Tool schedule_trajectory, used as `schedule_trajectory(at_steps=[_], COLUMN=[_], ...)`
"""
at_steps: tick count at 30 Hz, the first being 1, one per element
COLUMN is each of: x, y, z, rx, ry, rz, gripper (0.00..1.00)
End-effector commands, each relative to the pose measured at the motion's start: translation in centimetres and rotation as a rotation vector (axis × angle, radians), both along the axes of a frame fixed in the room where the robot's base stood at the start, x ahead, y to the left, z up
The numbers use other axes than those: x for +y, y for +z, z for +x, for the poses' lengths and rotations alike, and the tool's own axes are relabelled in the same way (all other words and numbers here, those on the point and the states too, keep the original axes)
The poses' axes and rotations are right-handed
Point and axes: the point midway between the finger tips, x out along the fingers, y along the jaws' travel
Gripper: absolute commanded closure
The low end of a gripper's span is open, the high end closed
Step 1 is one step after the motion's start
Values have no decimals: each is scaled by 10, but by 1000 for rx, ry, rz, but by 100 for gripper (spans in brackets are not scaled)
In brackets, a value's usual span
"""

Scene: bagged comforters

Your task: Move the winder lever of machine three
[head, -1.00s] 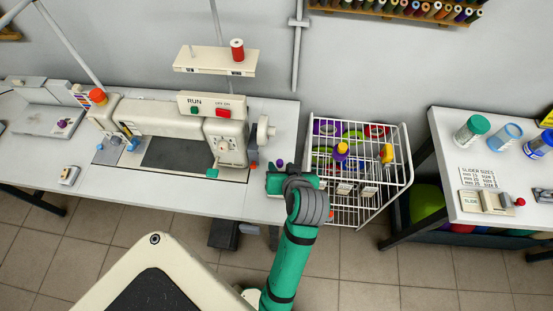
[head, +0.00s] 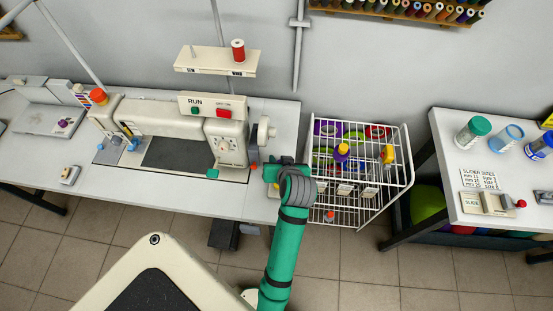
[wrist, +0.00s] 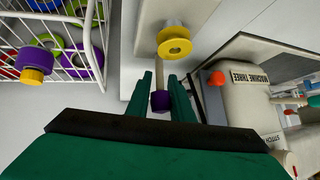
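Machine three is the cream sewing machine (head: 180,125) on the white table; its "MACHINE THREE" label (wrist: 243,76) shows at the right in the wrist view. The winder lever is a thin pale stem with a dark purple knob (wrist: 160,101), next to a yellow bobbin (wrist: 174,43). My gripper (wrist: 160,82) has its two green fingers on either side of the knob, close together; whether they press on it I cannot tell. In the head view my gripper (head: 274,172) is at the table's right end and covers the lever.
A white wire rack (head: 360,170) with coloured spools stands just right of my gripper. An orange knob (wrist: 217,78) sits on the machine beside the fingers. A second white table (head: 460,130) with jars is further right. Open tiled floor (head: 350,265) lies in front.

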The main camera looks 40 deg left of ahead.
Motion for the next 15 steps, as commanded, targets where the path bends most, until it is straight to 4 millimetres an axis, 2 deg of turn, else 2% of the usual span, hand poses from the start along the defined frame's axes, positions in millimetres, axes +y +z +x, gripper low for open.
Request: schedule_trajectory(at_steps=[1, 2, 8, 15], x=[0, 0, 2, 1], y=[0, 0, 0, 2], z=[0, 0, -2, -8], rx=[-1, -1, -7, -108], ry=[1, 1, 5, 8], rz=[0, 0, 3, 68], gripper=[94, 100, 100, 100])
